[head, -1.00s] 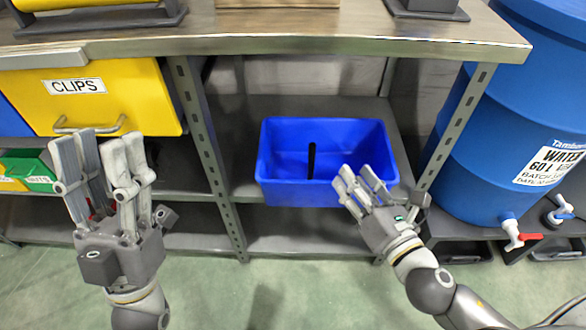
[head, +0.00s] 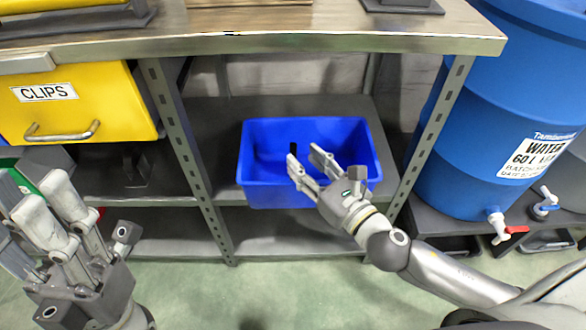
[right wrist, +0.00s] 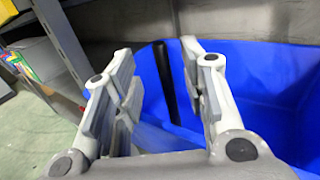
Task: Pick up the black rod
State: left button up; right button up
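The black rod (right wrist: 165,80) stands upright, leaning slightly, inside the blue bin, seen in the right wrist view between my right gripper's fingers but beyond them. In the head view only its upper part (head: 292,150) shows; my fingers hide the rest. The blue bin (head: 258,190) sits on the shelf under the bench. My right gripper (head: 307,160) is open and empty at the bin's front, its fingertips over the front rim. In the right wrist view the open fingers (right wrist: 162,85) are wide apart. My left gripper (head: 40,215) is open and empty at the lower left.
The metal worktop (head: 300,42) overhangs the bin. Shelf posts (head: 180,150) stand on both sides. A yellow CLIPS drawer (head: 85,105) is at the left, a blue water barrel (head: 460,160) with taps at the right.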

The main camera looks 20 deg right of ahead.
aim_at(295, 151)
jog(key=shift+b+x, duration=0.6)
jog(key=shift+x, duration=2.1)
jog(key=shift+d, duration=0.1)
grip_shut()
